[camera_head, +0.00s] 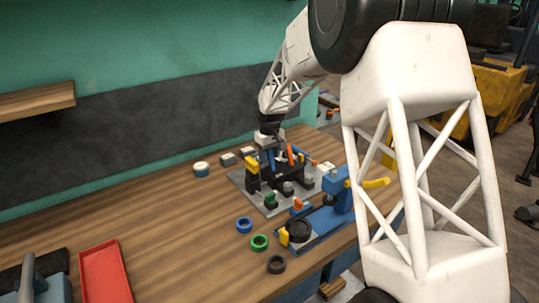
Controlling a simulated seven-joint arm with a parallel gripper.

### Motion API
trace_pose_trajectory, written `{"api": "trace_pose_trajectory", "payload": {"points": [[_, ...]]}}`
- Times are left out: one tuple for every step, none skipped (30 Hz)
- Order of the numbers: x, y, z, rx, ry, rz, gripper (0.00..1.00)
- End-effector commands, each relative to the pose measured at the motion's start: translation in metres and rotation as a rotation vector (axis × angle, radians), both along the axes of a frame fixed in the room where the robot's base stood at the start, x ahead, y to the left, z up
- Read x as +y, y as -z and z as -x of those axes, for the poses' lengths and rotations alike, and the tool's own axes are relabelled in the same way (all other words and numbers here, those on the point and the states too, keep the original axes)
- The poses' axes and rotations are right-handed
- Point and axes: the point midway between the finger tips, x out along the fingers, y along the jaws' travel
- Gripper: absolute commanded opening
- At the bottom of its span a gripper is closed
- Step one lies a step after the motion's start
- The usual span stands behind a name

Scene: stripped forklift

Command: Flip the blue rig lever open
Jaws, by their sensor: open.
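A dark rig (264,180) stands on a grey base plate (247,184) on the wooden table. It carries small yellow, orange, green and blue parts. A narrow upright blue part (271,158) shows at the rig, just under my gripper; I cannot tell for sure that it is the lever. My gripper (270,143) points down from the white lattice arm, over the back of the rig. It is open. The fingertips are small and dark, and I cannot tell whether they touch the blue part.
A blue press-like device (336,198) with a yellow handle (376,183) stands to the right of the rig. Blue (244,224), green (259,242) and dark (276,264) rings lie in front. A red tray (104,274) lies at front left. The table's left middle is clear.

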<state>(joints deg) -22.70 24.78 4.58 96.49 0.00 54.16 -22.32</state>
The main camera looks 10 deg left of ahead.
Motion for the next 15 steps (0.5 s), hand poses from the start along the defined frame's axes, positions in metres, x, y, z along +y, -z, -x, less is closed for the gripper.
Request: {"api": "trace_pose_trajectory", "payload": {"points": [[0.0000,0.0002,0.0000,0.000,0.000,0.000,0.49],[0.0001,0.0002,-0.0001,0.000,0.000,0.000,0.49],[0.0001,0.0002,-0.0001,0.000,0.000,0.000,0.49],[0.0001,0.0002,-0.0001,0.000,0.000,0.000,0.49],[0.0000,0.0002,0.0000,0.000,0.000,0.000,0.49],[0.0001,0.0001,-0.0001,0.000,0.000,0.000,0.49],[0.0001,0.0001,-0.0001,0.000,0.000,0.000,0.49],[0.0001,0.0001,-0.0001,0.000,0.000,0.000,0.44],[0.0001,0.0000,-0.0001,0.000,0.000,0.000,0.38],[0.0001,0.0000,-0.0001,0.000,0.000,0.000,0.34],[0.0001,0.0000,-0.0001,0.000,0.000,0.000,0.29],[-0.0001,0.0000,-0.0001,0.000,0.000,0.000,0.23],[0.0001,0.0000,-0.0001,0.000,0.000,0.000,0.18],[0.0000,0.0000,0.0000,0.000,0.000,0.000,0.14],[0.0000,0.0000,0.0000,0.000,0.000,0.000,0.08]]}}
